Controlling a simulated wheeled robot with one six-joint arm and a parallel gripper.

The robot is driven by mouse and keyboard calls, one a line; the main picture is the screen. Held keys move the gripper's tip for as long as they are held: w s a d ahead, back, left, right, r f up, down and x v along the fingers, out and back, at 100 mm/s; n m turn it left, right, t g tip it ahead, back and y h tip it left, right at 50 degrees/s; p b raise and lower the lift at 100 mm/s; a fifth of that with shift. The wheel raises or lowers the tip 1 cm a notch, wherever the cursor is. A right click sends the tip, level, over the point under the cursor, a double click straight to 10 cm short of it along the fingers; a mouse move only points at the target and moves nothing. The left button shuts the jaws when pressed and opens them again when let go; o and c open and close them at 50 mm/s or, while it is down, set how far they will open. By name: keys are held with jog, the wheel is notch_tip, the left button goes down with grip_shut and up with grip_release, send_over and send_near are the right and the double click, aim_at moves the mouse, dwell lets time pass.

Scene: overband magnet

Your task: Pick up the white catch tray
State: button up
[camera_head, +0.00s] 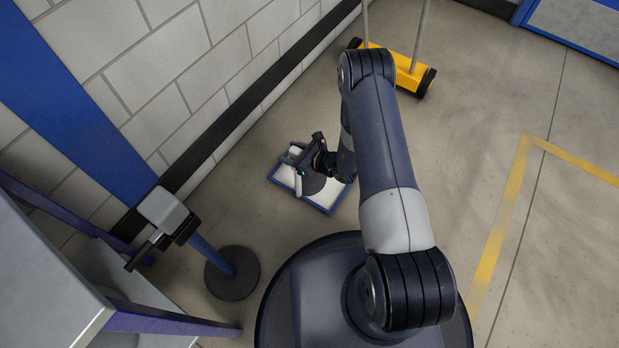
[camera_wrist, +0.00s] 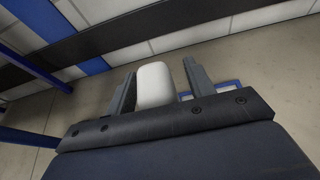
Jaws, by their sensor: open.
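A shallow white tray with a blue rim (camera_head: 324,207) lies on the floor near the wall, partly covered by my gripper. My gripper (camera_head: 305,162) is low over it, with the jaws apart. In the wrist view, a rounded white piece (camera_wrist: 155,84) shows between the two open fingers of my gripper (camera_wrist: 160,84). I cannot tell whether the fingers touch it, or whether it is part of the tray. A bit of the blue rim (camera_wrist: 225,85) shows right of the fingers.
A block wall with a black skirting strip (camera_head: 255,93) runs behind the tray. A yellow wheeled bar (camera_head: 408,72) stands at the back. A post on a round dark base (camera_head: 232,273) and a grey bench (camera_head: 50,275) are at the left. The floor at right is clear.

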jog(key=shift+c, duration=0.3)
grip_shut()
jog(key=shift+r, duration=0.1)
